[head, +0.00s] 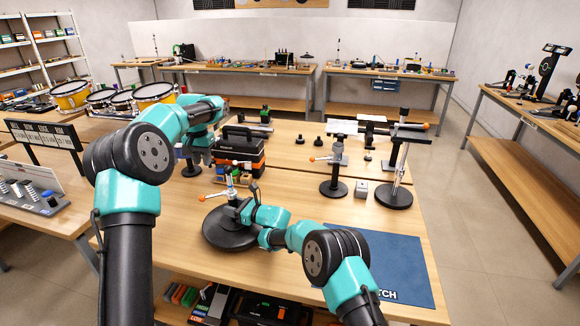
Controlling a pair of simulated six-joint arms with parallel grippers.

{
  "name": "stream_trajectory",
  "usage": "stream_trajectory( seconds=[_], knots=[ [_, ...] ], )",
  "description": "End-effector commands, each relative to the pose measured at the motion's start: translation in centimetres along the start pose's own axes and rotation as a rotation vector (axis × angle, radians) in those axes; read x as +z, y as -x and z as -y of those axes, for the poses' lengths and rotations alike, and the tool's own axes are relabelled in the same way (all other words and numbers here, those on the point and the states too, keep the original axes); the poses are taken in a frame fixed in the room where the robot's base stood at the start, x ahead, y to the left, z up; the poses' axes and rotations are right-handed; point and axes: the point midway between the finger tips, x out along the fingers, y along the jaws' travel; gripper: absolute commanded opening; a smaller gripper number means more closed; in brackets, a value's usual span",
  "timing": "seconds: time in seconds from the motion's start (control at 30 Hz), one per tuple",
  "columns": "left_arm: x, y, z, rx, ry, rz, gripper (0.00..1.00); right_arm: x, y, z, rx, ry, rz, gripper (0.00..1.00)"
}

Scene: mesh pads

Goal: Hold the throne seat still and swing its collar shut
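The throne seat (225,238) is a round black disc lying flat on the near wooden table, with a short upright post at its middle. A collar (230,188) with a small lever sits on the post, and an orange-tipped handle (203,198) sticks out to the left. Whether the collar is open is too small to tell. My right gripper (241,204) is low over the seat, close beside the post; contact is unclear. My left gripper (194,160) is higher, behind and left of the seat, apart from it. The fingers of both are too small or hidden to judge.
A black and orange toolbox (240,152) stands behind the seat. A grey stand (335,178) and a taller stand (396,192) with round black bases are to the right. A blue mat (385,262) covers the front right of the table. Clear wood lies between seat and stands.

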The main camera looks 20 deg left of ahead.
Motion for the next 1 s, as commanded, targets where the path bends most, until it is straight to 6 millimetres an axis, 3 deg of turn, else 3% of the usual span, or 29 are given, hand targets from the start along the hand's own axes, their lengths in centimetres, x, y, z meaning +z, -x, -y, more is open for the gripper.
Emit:
stream_trajectory(
  seconds=[0.2, 0.57, 0.77, 1.0],
  knots=[
    [0.0, 0.0, 0.0, 0.0, 0.0, 0.0, 0.28, 0.4, 0.0, 0.1, -0.001, 0.004, 0.005, 0.65],
    [0.0, 0.0, 0.0, 0.0, 0.0, 0.0, 0.28, 0.4, 0.4, 0.1, -0.001, 0.003, 0.004, 0.65],
    [0.0, 0.0, 0.0, 0.0, 0.0, 0.0, 0.28, 0.5, 2.2, 0.2, -0.001, 0.003, 0.005, 0.65],
    [0.0, 0.0, 0.0, 0.0, 0.0, 0.0, 0.28, 0.5, 5.8, 0.2, -0.002, 0.003, 0.005, 0.65]
  ],
)
